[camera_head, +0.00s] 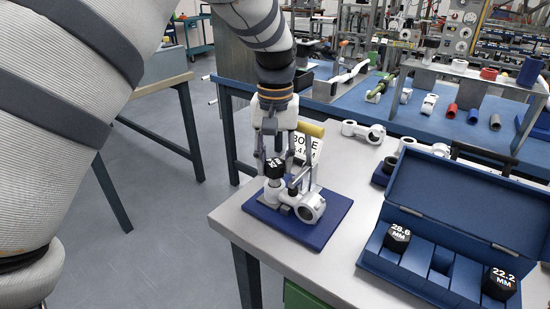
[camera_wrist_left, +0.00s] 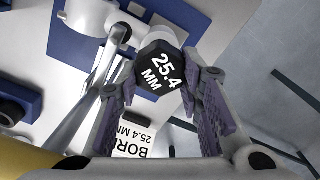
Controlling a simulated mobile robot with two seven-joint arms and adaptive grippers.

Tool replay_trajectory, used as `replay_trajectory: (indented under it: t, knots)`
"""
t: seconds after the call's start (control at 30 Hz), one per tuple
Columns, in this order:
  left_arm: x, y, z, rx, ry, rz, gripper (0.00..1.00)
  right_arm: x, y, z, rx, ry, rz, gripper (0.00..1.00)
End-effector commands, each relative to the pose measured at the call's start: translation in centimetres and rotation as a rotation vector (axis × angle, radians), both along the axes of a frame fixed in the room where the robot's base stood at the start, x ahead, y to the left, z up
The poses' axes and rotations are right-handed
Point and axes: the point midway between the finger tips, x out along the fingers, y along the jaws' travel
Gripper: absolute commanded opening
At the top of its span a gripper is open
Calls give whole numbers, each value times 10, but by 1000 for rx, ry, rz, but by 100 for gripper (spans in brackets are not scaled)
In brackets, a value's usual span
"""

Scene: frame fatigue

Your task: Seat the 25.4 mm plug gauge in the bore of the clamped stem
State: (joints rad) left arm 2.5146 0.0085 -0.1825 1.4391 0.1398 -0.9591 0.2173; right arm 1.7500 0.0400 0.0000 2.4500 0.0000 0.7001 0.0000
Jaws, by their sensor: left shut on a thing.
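The 25.4 mm plug gauge (camera_head: 275,169) has a black faceted head; its label faces the camera in the left wrist view (camera_wrist_left: 160,72). My left gripper (camera_head: 277,172) is shut on this head, with a finger on each side in the wrist view (camera_wrist_left: 162,85). The white clamped stem (camera_head: 312,207) lies on a blue base plate (camera_head: 334,221), its ring end to the right. The gauge stands over the left part of the stem, above a white cylindrical part. I cannot tell how deep its pin sits, as the head and fingers hide the bore. My right gripper is out of view.
A white card (camera_head: 308,148) reading BORE 25.4 MM stands behind the plate. The open blue case (camera_head: 408,279) at right holds the 28.6 (camera_head: 398,238) and 22.2 (camera_head: 499,284) gauges. White link parts (camera_head: 362,131) lie behind. The bench's front left corner is clear.

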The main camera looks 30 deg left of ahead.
Motion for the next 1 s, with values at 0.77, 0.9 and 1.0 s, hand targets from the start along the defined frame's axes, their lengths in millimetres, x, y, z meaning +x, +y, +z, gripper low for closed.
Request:
replay_trajectory:
  t: [0.77, 0.9, 1.0]
  knots:
    - [0, 0, 47, 0, -4, 0, 57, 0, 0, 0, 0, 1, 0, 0]
    - [0, -1, 85, 0, -7, 0, 57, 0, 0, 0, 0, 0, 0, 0]
    - [0, -1, 104, 1, -6, 0, 57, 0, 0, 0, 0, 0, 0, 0]
